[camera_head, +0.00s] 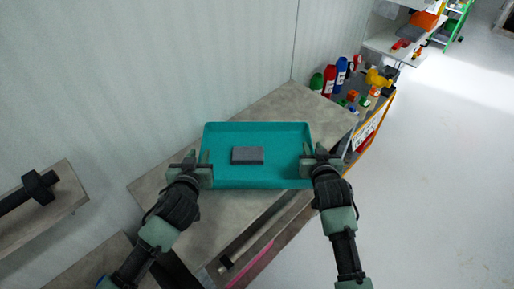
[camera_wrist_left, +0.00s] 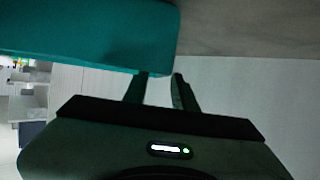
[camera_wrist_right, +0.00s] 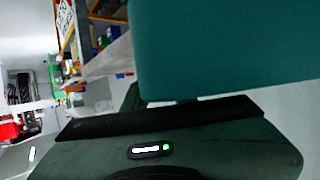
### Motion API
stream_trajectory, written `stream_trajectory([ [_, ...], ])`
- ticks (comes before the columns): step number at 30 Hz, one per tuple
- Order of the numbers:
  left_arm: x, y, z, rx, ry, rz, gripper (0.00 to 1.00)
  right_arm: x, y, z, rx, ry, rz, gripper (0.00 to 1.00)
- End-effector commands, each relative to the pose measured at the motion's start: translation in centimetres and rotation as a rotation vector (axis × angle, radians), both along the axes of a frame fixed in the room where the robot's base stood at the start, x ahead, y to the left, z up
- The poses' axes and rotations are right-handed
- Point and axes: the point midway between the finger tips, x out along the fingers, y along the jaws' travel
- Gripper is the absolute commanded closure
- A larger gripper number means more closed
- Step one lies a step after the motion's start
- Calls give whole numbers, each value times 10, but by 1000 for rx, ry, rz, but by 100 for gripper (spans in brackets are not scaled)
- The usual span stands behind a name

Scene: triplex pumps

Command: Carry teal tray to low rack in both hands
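The teal tray (camera_head: 225,180) lies level over a grey-brown bench top in the head view. A flat grey block (camera_head: 248,155) lies inside it. My left gripper (camera_head: 198,157) is at the tray's left side, its two fingers apart. In the left wrist view a gap shows between the fingers (camera_wrist_left: 160,90), and the tray (camera_wrist_left: 90,35) overlaps one of them. My right gripper (camera_head: 315,151) is at the right side, its fingers apart in the head view. In the right wrist view the tray (camera_wrist_right: 220,50) hides part of the fingers. Firm contact cannot be made out.
The bench top (camera_head: 270,110) extends behind and in front of the tray. A shelf with a dark bar (camera_head: 40,205) is at the left. Open floor (camera_head: 440,180) lies to the right; a wall (camera_head: 150,70) stands behind.

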Motion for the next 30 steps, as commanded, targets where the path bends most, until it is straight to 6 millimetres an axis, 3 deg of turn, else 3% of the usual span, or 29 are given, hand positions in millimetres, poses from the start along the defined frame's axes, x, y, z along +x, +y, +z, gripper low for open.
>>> stream_trajectory([
  [3, -27, 0, 10, -2, 1, 0, 73, 0, 0, 0, 0, 0, 0, 73],
  [9, -58, 0, 24, -1, 1, 0, 73, 0, 0, 0, 0, 0, 0, 73],
  [17, -72, 1, 30, 2, 1, 1, 73, -7, 0, 2, 0, 1, 0, 73],
  [30, -72, 0, 30, 1, 0, 1, 73, -86, 0, 34, 0, 1, 1, 73],
])
